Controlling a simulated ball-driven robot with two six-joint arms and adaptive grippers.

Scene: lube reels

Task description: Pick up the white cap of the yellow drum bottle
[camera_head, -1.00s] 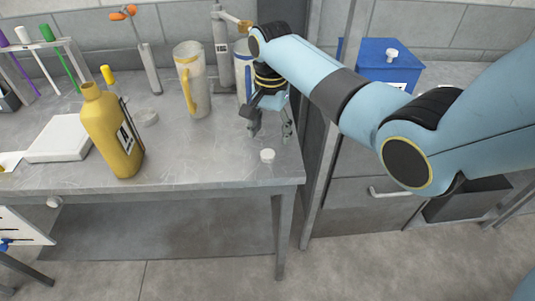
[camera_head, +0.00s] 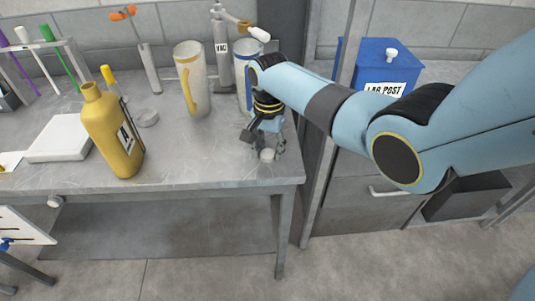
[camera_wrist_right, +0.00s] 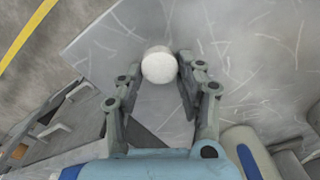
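The white cap (camera_head: 267,155) lies on the metal bench near its front right corner. In the right wrist view the cap (camera_wrist_right: 159,66) sits at the mouth of my right gripper (camera_wrist_right: 153,82), between the fingertips. The fingers of my right gripper (camera_head: 264,150) are apart, pointing down at the bench around the cap. A gap shows on the left finger's side; contact on the other side cannot be told. The yellow drum bottle (camera_head: 113,130) stands upright and uncapped at the bench's left front. My left gripper is not in view.
A white measuring jug with a yellow handle (camera_head: 191,80) and a blue-striped jug (camera_head: 243,78) stand behind my right gripper. A blue box (camera_head: 383,66) stands to the right. The bench front (camera_head: 200,165) between bottle and cap is clear.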

